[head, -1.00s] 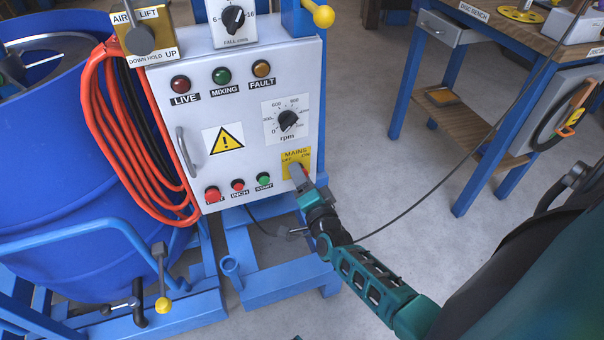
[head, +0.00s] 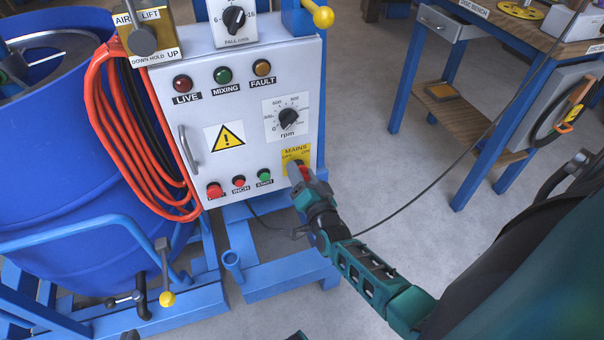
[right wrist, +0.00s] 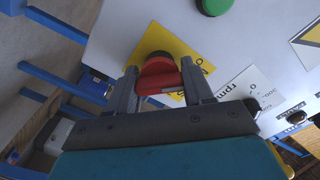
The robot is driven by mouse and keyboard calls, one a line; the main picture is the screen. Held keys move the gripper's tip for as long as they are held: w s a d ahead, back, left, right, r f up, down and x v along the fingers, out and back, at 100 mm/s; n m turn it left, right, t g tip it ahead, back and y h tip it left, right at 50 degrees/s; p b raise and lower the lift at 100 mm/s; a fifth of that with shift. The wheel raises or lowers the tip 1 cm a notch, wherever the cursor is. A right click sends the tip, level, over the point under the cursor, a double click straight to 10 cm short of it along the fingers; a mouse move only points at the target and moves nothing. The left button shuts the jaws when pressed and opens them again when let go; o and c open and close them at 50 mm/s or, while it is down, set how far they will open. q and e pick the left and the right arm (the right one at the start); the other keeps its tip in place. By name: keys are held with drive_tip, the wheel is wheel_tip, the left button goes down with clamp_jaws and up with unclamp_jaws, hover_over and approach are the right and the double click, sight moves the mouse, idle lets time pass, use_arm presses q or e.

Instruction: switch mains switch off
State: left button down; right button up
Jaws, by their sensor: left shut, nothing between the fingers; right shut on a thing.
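The mains switch is a red knob with a bar handle (right wrist: 160,78) on a yellow plate at the lower right of the grey control panel. In the head view the yellow plate (head: 294,151) reads MAINS, with OFF at left and ON at right; my gripper hides much of the knob. My right gripper (right wrist: 160,88) is shut on the red handle, one finger on each side. In the head view the right gripper (head: 299,172) reaches the plate from below right. Only a dark sliver, seemingly my left gripper (head: 295,336), shows at the bottom edge.
The start button (head: 264,176), inch button (head: 239,182) and a larger red button (head: 214,190) sit left of the switch. The rpm dial (head: 289,117) is above. Orange hose (head: 98,130) hangs at the panel's left. A workbench (head: 480,110) stands right, with open floor between.

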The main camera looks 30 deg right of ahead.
drive_tip(key=o, duration=1)
drive_tip(key=shift+o, duration=0.2)
drive_tip(key=p+v, duration=0.2)
drive_tip(key=v, duration=1.1)
drive_tip(key=shift+p, duration=0.3)
drive_tip(key=shift+d, duration=0.1)
